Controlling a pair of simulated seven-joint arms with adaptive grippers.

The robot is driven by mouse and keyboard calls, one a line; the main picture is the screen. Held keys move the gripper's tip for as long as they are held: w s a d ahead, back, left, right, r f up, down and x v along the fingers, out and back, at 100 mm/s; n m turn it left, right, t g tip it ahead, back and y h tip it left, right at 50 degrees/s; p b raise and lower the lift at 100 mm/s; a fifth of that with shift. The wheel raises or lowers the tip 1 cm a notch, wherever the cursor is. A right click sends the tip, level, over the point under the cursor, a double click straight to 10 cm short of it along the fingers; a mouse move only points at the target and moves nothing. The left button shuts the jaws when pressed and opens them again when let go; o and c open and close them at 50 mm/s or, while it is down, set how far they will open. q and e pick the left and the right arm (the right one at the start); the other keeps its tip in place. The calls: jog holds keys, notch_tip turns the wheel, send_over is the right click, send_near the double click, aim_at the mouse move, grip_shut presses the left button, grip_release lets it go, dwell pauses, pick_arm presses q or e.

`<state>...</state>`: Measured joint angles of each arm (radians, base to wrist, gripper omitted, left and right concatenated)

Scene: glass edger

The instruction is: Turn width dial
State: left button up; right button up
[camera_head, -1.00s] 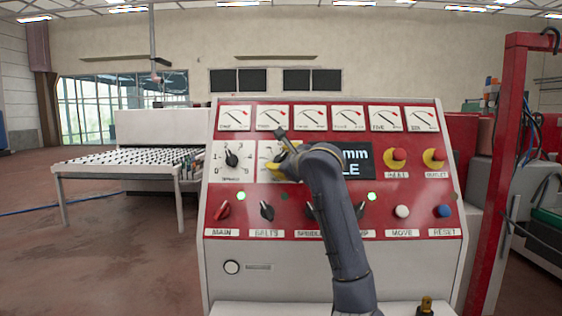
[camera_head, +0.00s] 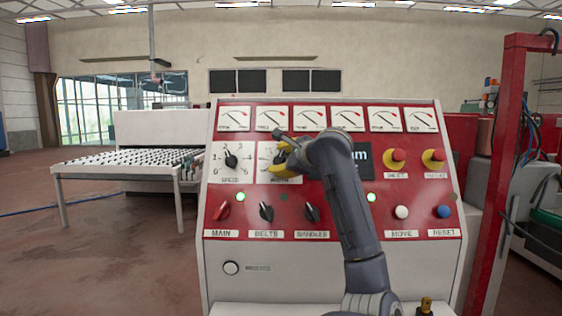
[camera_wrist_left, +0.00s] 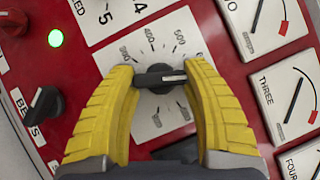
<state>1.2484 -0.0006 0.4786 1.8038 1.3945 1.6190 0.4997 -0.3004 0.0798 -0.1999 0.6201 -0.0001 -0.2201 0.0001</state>
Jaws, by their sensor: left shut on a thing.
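The width dial (camera_head: 280,157) is a black knob on a white numbered plate, in the upper left part of the red control panel. My left gripper (camera_head: 286,160), with yellow fingers, is at the dial, and its wrist reaches in from the right. In the left wrist view the dial (camera_wrist_left: 160,78) lies between the two yellow fingertips, which are shut on it from both sides. A pale line on the knob points to the right in that view. Part of the plate's scale is hidden by the fingers. My right gripper is not in view.
The speed dial (camera_head: 231,160) is just left of the width plate. Gauges (camera_head: 270,118) run above and selector knobs (camera_head: 266,211) below. My arm covers part of the digital display (camera_head: 362,158).

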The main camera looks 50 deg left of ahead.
pick_arm(q)
jog(key=o, duration=1.2)
jog(key=v, duration=1.2)
jog(key=shift+r, duration=0.1)
